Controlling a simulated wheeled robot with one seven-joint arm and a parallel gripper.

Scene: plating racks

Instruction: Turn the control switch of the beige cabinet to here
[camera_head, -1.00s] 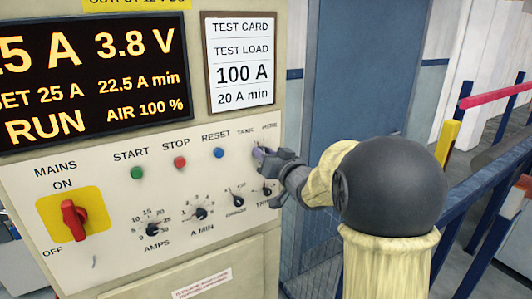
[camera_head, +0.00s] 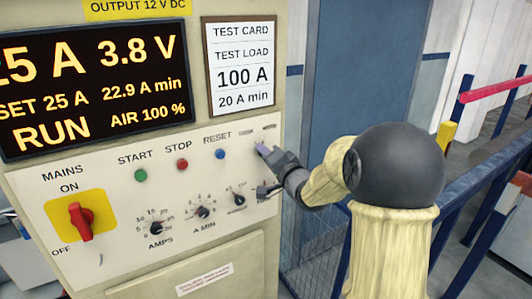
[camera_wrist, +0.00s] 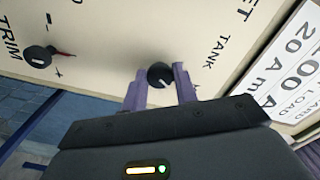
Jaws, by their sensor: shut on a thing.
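The beige cabinet (camera_head: 244,265) fills the left of the head view, its sloping control panel facing me. My gripper (camera_head: 263,152) is at the panel's upper right, by the small labels right of RESET. In the wrist view its two purple fingers (camera_wrist: 160,71) stand on either side of a round black control switch (camera_wrist: 160,79) and are shut on it. A pale pointer line shows on the knob. The label TANK is readable to its right. In the head view my fingers hide the switch, and the labels above it are too small to read.
A red MAINS switch (camera_head: 80,221) is at the panel's left. Green (camera_head: 141,175), red (camera_head: 182,164) and blue (camera_head: 220,153) buttons sit above several black knobs. The TRIM knob (camera_wrist: 38,56) is close to my gripper. Blue railings (camera_head: 480,195) stand to the right.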

